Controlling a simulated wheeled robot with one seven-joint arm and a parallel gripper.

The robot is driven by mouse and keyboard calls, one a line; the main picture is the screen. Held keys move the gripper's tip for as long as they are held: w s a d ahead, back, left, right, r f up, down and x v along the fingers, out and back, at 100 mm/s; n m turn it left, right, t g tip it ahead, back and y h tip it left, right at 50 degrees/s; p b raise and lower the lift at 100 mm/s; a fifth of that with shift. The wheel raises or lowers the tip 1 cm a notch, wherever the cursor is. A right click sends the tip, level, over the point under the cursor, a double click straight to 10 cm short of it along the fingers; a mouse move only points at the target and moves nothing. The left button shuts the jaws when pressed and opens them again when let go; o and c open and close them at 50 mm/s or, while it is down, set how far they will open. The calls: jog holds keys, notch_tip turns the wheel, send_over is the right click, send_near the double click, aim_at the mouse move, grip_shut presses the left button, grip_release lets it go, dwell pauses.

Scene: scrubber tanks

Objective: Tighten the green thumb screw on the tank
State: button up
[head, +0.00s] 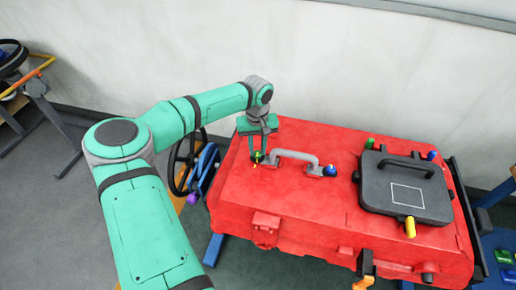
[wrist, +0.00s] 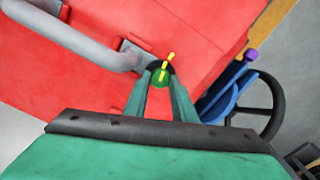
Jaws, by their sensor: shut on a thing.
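The red tank (head: 330,228) stands to the right of my arm in the head view, and its top also fills much of the wrist view (wrist: 60,75). The green thumb screw (wrist: 161,78) sits on the tank top at the end of the grey handle, with a yellow marking on it; it also shows in the head view (head: 257,156). My gripper (wrist: 162,70) points down from above with its two fingers around the screw, shut on it. The fingers hide part of the screw. My gripper also shows in the head view (head: 257,150).
The grey handle (head: 297,156) rises right beside the screw, with a blue screw (head: 331,170) at its other end. A black lid (head: 405,200) with green, blue and yellow fittings covers the tank's right part. A black handwheel (head: 180,165) and blue wheel stand left of the tank.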

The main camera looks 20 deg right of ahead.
aim_at(258, 153)
jog(key=shift+d+r+m, duration=0.15)
jog(key=shift+d+m, duration=0.05)
jog(key=shift+m, duration=0.7)
jog(key=shift+o, duration=0.2)
jog(key=shift+a, duration=0.15)
jog(key=o, duration=1)
jog(key=shift+o, duration=0.2)
notch_tip(258, 153, up, 11)
